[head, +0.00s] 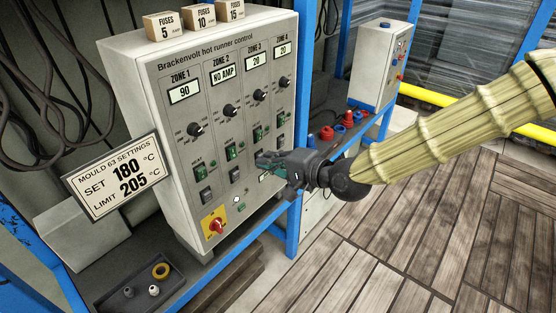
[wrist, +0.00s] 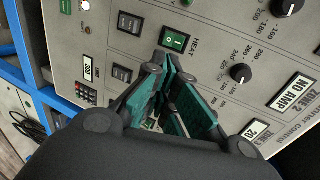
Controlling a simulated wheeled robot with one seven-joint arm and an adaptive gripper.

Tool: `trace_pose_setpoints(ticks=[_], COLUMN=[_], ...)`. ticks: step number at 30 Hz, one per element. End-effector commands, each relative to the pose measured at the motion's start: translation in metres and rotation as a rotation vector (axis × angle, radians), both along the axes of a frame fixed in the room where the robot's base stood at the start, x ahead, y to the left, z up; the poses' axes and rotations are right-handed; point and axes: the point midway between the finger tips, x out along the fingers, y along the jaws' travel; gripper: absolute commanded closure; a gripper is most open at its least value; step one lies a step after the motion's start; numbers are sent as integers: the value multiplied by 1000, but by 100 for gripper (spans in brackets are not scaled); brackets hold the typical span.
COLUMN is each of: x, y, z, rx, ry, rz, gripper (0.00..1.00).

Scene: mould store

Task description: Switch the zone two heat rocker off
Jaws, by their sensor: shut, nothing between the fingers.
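The zone two heat rocker is a green switch marked I and O in the zone 2 column, below the NO AMP display. It shows in the head view (head: 230,152) and, turned sideways, in the wrist view (wrist: 173,38). My gripper is shut and empty. In the head view (head: 262,160) it is just right of this rocker, in front of the zone 3 column's lower part. In the wrist view its fingertips (wrist: 161,68) appear just below the rocker. I cannot tell whether they touch the panel. The rocker is uncovered in both views.
A red rotary switch (head: 216,224) is at lower left. A settings sign (head: 115,177) stands left. Wooden floor is clear at right.

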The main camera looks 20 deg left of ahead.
Motion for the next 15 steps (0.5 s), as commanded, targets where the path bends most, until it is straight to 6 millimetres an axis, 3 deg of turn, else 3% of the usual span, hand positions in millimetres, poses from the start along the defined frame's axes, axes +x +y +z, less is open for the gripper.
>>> trace_pose_setpoints(ticks=[15], x=[20], y=[52], z=[-17], rx=[0], ry=[0], rz=[1], gripper=[100])
